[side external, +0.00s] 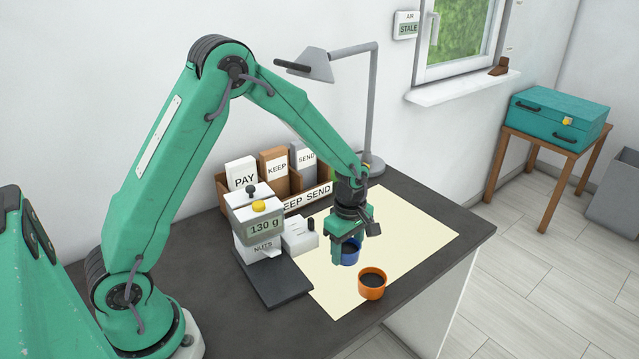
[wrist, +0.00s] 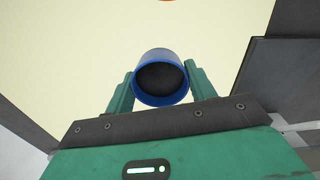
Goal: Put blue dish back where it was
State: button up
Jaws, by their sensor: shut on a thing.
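The blue dish (side external: 350,254) is a small round cup with a dark inside. My gripper (side external: 354,246) is shut on it, over the cream mat (side external: 420,232). In the wrist view the blue dish (wrist: 161,78) sits between the two green fingers of my gripper (wrist: 160,86), its opening facing the camera. I cannot tell whether its base touches the mat or is a little above it. My fingers partly hide it in the side view.
An orange dish (side external: 372,284) with dark contents stands on the mat close in front. A dispenser marked NUTS (side external: 258,235), reading 130 g, stands to the left with its dark plate (side external: 276,282). A desk lamp (side external: 371,110) and labelled file boxes (side external: 275,170) stand behind. The mat's right side is clear.

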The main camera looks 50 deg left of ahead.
aim_at(347, 246)
jog(key=shift+f, duration=0.2)
jog(key=o, duration=1.1)
notch_tip(347, 246, up, 12)
jog(key=shift+r, duration=0.15)
dwell(0.7)
